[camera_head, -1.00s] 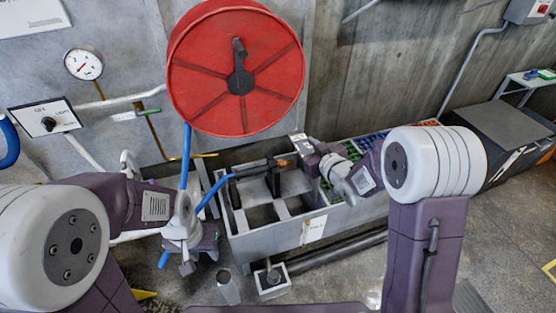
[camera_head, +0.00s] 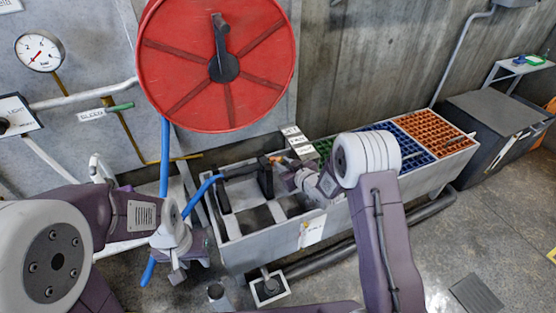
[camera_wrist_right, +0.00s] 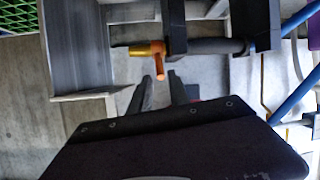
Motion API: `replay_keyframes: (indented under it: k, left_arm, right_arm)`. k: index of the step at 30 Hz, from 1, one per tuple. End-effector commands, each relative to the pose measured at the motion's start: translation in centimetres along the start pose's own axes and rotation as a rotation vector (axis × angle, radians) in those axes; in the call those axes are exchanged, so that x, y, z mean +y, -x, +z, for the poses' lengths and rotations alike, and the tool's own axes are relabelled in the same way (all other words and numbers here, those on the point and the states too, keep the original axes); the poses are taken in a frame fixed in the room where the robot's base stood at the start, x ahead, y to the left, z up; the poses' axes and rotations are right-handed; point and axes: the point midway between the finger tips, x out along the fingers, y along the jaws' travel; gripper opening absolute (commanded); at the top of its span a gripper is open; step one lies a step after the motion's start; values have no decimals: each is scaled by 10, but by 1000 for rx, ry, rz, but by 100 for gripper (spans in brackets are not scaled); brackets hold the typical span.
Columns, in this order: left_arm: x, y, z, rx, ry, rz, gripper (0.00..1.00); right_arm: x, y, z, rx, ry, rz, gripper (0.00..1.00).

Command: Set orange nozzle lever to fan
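The nozzle is a dark lance with a blue hose, resting on black brackets (camera_head: 265,183) across the grey trough. Its orange end (camera_head: 277,158) is at the lance's right in the head view. In the right wrist view the orange lever (camera_wrist_right: 159,73) juts down from the brass-yellow nozzle tip (camera_wrist_right: 146,50). My right gripper (camera_wrist_right: 160,78) has its two dark fingers apart, with the lever at the gap between their tips; contact cannot be told. My left gripper (camera_head: 176,272) hangs pointing down left of the trough, away from the nozzle; its finger gap is unclear.
A red hose reel (camera_head: 180,70) hangs above the trough (camera_head: 240,250). Green, blue and orange grates (camera_head: 435,132) fill the trough's right part. A pressure gauge (camera_head: 40,52) is on the left wall. A dark pipe (camera_head: 370,235) runs along the trough's front.

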Motion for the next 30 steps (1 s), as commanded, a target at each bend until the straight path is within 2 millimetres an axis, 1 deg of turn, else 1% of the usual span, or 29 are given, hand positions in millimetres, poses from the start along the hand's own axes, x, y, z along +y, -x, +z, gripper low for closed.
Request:
replay_keyframes:
  k: [1, 3, 6, 9, 16, 17, 18, 19, 30]
  left_arm:
    - [0, -7, 1, -1, 0, 0, 36]
    - [0, -10, 1, -1, 0, 0, 36]
    - [0, -12, 2, -1, 0, 0, 36]
    - [0, -13, 2, -1, 0, 0, 36]
    - [0, -12, 2, -1, 0, 0, 36]
    - [0, -12, 2, -1, 0, 0, 36]
    - [0, -12, 2, -1, 0, 0, 36]
    - [0, -12, 2, -1, 0, 0, 36]
    - [0, -12, 2, -1, 0, 0, 36]
  right_arm:
    - [-1, -12, 4, 0, 1, -1, 22]
    - [-1, -25, 4, 0, 0, -1, 22]
    - [-1, -37, 3, 0, 0, -1, 22]
    - [0, -43, 3, -2, -1, 0, 22]
    - [0, -44, 2, -2, -1, 0, 22]
    - [0, -44, 2, -2, -1, 0, 20]
    - [0, -44, 2, -2, -1, 0, 8]
    - [0, -44, 2, -2, -1, 0, 0]
    - [0, -44, 2, -1, -1, 0, 0]
